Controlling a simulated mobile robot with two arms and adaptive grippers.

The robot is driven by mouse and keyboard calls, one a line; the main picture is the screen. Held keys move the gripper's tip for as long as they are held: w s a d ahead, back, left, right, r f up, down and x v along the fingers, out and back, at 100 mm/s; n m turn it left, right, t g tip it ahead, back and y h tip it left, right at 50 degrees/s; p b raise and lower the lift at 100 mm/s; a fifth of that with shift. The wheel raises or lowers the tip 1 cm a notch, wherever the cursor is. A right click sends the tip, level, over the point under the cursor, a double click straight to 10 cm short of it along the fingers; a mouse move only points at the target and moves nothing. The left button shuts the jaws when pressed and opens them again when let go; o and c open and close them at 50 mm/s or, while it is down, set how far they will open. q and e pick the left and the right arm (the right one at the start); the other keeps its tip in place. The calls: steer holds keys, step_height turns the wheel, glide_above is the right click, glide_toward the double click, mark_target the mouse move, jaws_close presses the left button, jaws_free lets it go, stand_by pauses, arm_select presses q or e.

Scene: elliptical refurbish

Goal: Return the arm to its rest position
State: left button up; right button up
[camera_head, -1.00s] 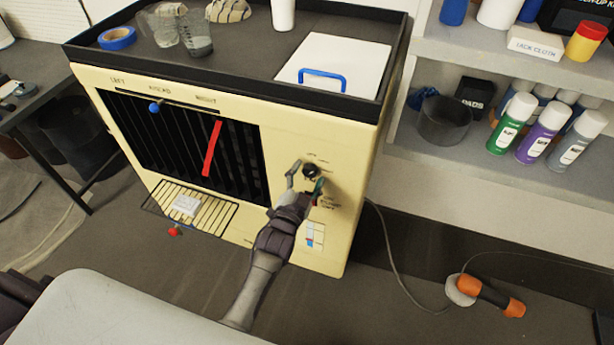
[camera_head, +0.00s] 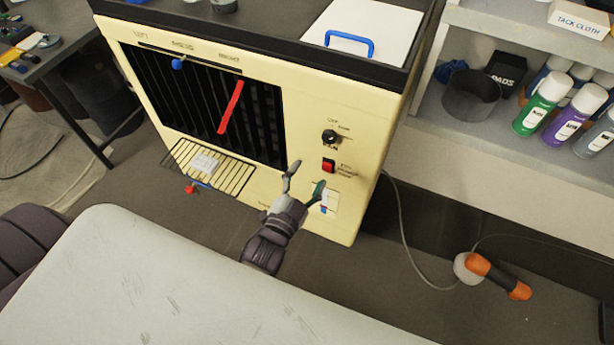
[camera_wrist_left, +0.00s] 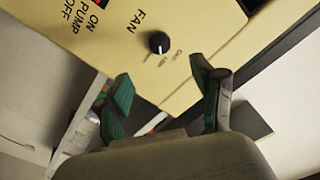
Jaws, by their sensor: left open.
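My left gripper (camera_head: 305,180) is in front of the lower right part of the cream machine's panel (camera_head: 370,110). Its fingers are spread apart with nothing between them. The black fan knob (camera_head: 329,136) is above the gripper in the head view, clear of it. The red switch (camera_head: 328,165) is just above and right of the fingertips. In the left wrist view, the fan knob (camera_wrist_left: 158,43) shows beyond the two open fingers (camera_wrist_left: 163,85), not touching them. The right gripper is out of view.
A grille with a red strip (camera_head: 231,107) fills the machine's front, with a small tray of slats (camera_head: 230,178) below. Shelves at right hold spray cans (camera_head: 541,104). An orange-ended tool (camera_head: 500,277) with a cable lies on the floor.

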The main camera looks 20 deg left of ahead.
arm_select(q)
steer(key=shift+f, duration=0.1)
stand_by(0.3)
steer(key=s+d+f+n+g, duration=0.1)
steer(key=s+f+g, duration=0.35)
steer(key=f, duration=0.85)
steer(key=s+d+f+n+g, duration=0.1)
steer(key=s+f+g, duration=0.35)
steer(key=f, duration=0.85)
steer(key=s+a+f+n+g, duration=0.1)
steer(key=s+a+f+g, duration=0.1)
steer(key=s+f, duration=0.3)
steer(key=s+a+f+n+g, duration=0.1)
steer(key=s+a+f+g, duration=0.2)
steer(key=s, duration=1.1)
steer(key=s+a+f+g, duration=0.3)
steer(key=s+f, duration=0.6)
steer(key=s, duration=0.1)
steer(key=shift+s+n+y, duration=0.15)
steer(key=shift+n+y, duration=0.15)
steer(key=shift+n, duration=0.1)
steer(key=shift+f, duration=0.1)
